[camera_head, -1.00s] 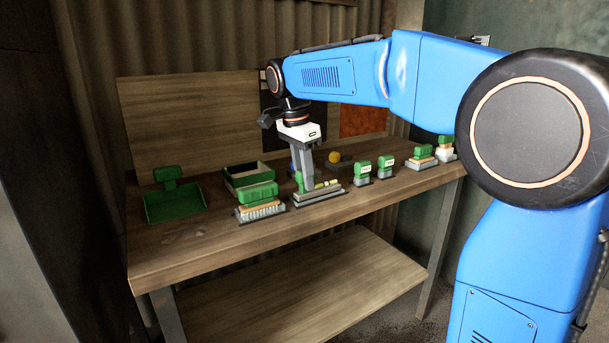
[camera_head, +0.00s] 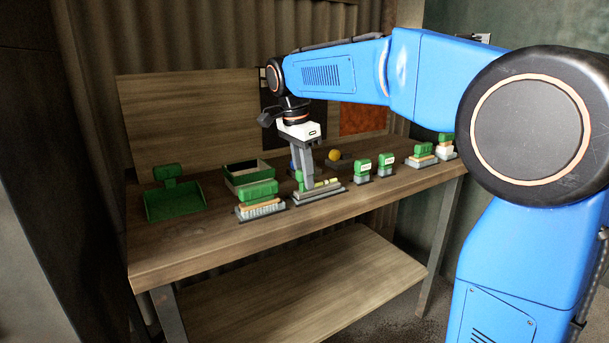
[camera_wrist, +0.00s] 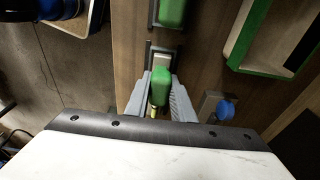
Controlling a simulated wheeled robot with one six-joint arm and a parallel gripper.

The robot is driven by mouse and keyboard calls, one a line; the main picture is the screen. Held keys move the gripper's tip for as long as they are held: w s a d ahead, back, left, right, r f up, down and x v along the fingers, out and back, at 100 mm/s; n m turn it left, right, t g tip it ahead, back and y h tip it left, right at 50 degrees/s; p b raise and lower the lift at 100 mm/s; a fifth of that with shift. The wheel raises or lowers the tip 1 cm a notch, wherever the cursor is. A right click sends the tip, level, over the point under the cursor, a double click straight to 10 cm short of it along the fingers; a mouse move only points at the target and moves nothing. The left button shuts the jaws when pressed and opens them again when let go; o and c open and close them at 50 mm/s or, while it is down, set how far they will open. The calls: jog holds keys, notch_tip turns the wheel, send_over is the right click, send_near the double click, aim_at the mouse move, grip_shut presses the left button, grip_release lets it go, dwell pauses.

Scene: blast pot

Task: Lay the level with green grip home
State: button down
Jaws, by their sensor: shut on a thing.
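The level with green grip (camera_head: 325,184) is at the middle of the bench, a low bar with yellowish parts and an upright green grip. My gripper (camera_head: 306,188) points down and is shut on that green grip. In the wrist view, the green grip (camera_wrist: 160,88) sits between the two fingers of my gripper (camera_wrist: 160,80). The level is low over a grey holder (camera_head: 320,197) and looks level with it. I cannot tell whether it touches the holder's bottom. My fingers hide part of the level.
A green-handled brush (camera_head: 260,198) stands close left of the level. Further left is a green dustpan-like tray (camera_head: 172,203), and behind is a green-edged box (camera_head: 248,175). Two small green-topped blocks (camera_head: 363,171) stand to the right, with more green-handled tools (camera_head: 422,154) beyond. The bench front is clear.

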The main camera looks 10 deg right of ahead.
jog(key=shift+f, duration=0.3)
jog(key=c, duration=1.4)
grip_release()
jog(key=shift+c, duration=0.2)
notch_tip(320, 180, up, 17)
jog(key=a, duration=0.2)
jog(key=shift+s+a, duration=0.25)
jog(key=shift+s, duration=0.15)
